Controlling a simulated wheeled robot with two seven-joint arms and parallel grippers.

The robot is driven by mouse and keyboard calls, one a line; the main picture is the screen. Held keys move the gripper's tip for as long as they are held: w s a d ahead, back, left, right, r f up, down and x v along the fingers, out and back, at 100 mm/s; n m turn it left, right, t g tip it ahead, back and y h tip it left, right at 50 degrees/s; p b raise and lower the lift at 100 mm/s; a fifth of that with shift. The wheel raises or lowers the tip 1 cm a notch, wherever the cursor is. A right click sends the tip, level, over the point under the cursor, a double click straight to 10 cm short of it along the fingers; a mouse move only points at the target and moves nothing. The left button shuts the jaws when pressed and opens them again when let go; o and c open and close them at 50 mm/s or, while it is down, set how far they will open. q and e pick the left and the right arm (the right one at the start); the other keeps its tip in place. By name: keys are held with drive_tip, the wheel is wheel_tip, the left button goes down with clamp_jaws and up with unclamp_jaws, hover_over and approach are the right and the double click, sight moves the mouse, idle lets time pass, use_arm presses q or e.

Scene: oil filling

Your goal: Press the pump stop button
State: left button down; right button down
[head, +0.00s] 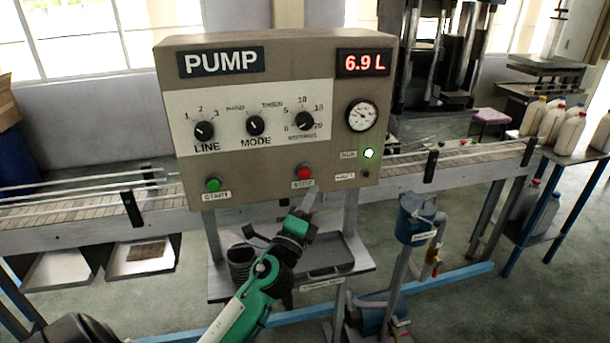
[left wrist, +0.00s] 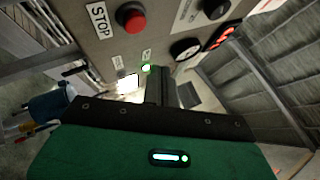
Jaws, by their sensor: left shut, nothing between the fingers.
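The pump panel (head: 240,165) is a beige box with a red digital readout of 6.9 L (head: 363,62). The red stop button (head: 304,173) sits at its lower middle, above a STOP label (head: 303,184). The green start button (head: 213,184) is to its left. My left gripper (head: 308,196) is shut and empty, its tip just below the stop button and close to the STOP label. In the left wrist view the red stop button (left wrist: 134,20) shows at the top, apart from the fingers (left wrist: 158,85). My right gripper is not in view.
A green lamp (head: 368,153) glows on the panel's right side, below a round gauge (head: 361,115). A conveyor (head: 460,158) runs behind the panel. A shelf with a grey tray (head: 328,257) is below. White jugs (head: 565,130) stand at the right.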

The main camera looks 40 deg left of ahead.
sight(309, 171)
use_arm(q)
drive_tip(key=shift+w+a, duration=1.4)
drive_tip(key=shift+a, duration=0.25)
drive_tip(key=shift+w+a, duration=0.1)
drive_tip(key=shift+a, duration=0.05)
idle(0.8)
drive_tip(key=shift+w+a, duration=0.2)
drive_tip(key=shift+w+a+b, duration=0.3)
drive_tip(key=shift+w+a, duration=0.05)
drive_tip(key=shift+a, duration=0.05)
idle(1.1)
drive_tip(key=shift+s+d, duration=0.7)
drive_tip(key=shift+d, duration=0.05)
drive_tip(key=s+d, duration=0.3)
drive_tip(key=shift+s+d, duration=0.1)
drive_tip(key=shift+d, duration=0.3)
